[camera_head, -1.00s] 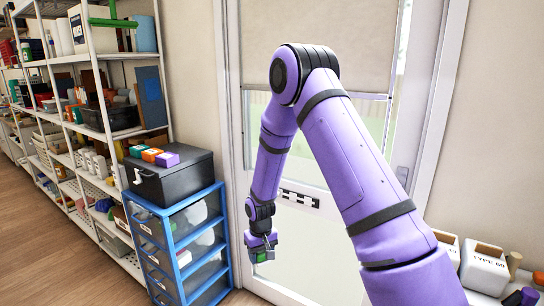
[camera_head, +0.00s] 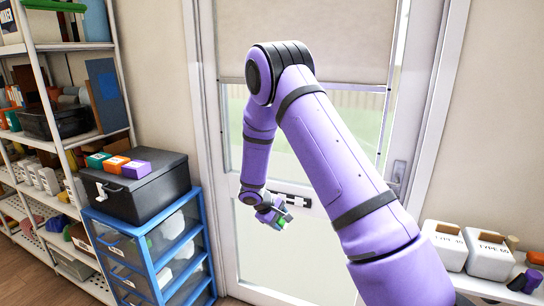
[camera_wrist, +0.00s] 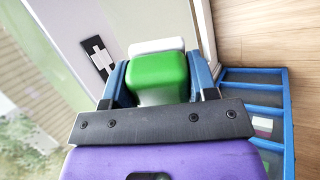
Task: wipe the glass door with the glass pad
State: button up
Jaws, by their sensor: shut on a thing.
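The glass door (camera_head: 362,120) stands ahead in the head view, with a clear upper pane, a blind across its top and a pale lower panel. My arm covers part of it. It also fills the left of the wrist view (camera_wrist: 38,95). My gripper (camera_head: 274,214) is in front of the door, just below the pane. In the wrist view its blue fingers (camera_wrist: 158,80) are shut on the glass pad (camera_wrist: 158,68), a green block with a white layer at its far end. In the head view the pad is small, and contact with the door cannot be told.
A black-and-white strip (camera_head: 296,200) is on the door, and a handle (camera_head: 398,172) is at its right. A blue-framed drawer unit (camera_head: 150,262) bearing a black box (camera_head: 150,190) stands left. Shelving (camera_head: 100,145) is further left. White containers (camera_head: 490,256) stand at right.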

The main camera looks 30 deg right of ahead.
jog(key=w+d+r+n+t+h, duration=0.2)
jog(key=w+d+r+h, duration=0.2)
jog(key=w+d, duration=0.1)
jog(key=n+t+h, duration=0.3)
jog(key=n+t, duration=0.2)
jog(key=t, duration=0.4)
send_near(282, 146)
jog(key=shift+n, duration=0.3)
jog(key=shift+x, duration=2.6)
jog(key=shift+x, duration=0.9)
jog(key=s+d, duration=0.2)
jog(key=s, duration=0.1)
jog(key=shift+d+r, duration=0.1)
jog(key=shift+d, duration=0.15)
